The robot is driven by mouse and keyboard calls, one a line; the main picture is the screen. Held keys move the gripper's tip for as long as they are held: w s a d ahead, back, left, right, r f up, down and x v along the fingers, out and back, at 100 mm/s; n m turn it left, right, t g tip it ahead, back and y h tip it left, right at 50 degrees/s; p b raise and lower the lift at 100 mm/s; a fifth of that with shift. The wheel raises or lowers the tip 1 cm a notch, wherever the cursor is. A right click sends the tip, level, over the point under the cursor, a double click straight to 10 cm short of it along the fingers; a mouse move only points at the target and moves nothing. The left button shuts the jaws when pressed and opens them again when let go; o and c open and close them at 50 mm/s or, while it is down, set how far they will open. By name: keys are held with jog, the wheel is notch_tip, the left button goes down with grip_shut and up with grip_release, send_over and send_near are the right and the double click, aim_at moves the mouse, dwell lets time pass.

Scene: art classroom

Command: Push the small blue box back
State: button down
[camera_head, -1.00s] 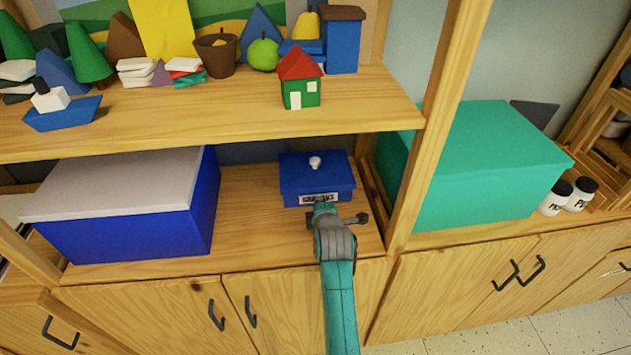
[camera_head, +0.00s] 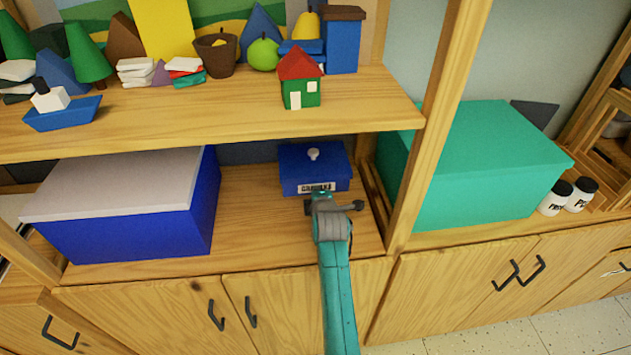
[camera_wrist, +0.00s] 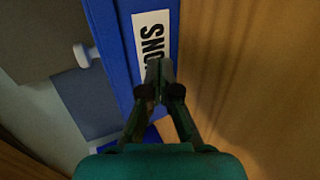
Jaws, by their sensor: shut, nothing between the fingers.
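The small blue box (camera_head: 314,169) with a white knob and a white label stands on the lower shelf, toward the back, under the upper shelf. My gripper (camera_head: 321,194) is shut and empty, right in front of the box's labelled front face. In the wrist view the blue box (camera_wrist: 122,62) fills the upper middle, turned on its side. The shut fingertips (camera_wrist: 160,72) are over the lower part of its label there. I cannot tell whether they touch the box.
A large blue box with a pale lid (camera_head: 125,222) stands to the left on the same shelf. A wooden post (camera_head: 435,130) and a large teal box (camera_head: 485,165) are to the right. The upper shelf (camera_head: 215,112) with a toy house hangs above. Shelf between the boxes is clear.

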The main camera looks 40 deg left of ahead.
jog(key=shift+w+a, duration=0.15)
jog(key=shift+a, duration=0.05)
jog(key=shift+s+d, duration=1)
jog(key=shift+d, duration=0.2)
jog(key=shift+s+d+r, duration=0.2)
jog(key=shift+d+r, duration=0.05)
jog(key=shift+r, duration=0.5)
jog(key=shift+s+d+r, duration=0.25)
jog(key=shift+r, duration=0.5)
jog(key=shift+s+d+r, duration=0.2)
jog(key=shift+d+r, duration=0.05)
jog(key=shift+r, duration=0.5)
jog(key=s+d, duration=1.3)
jog(key=d, duration=0.2)
jog(key=shift+d, duration=0.15)
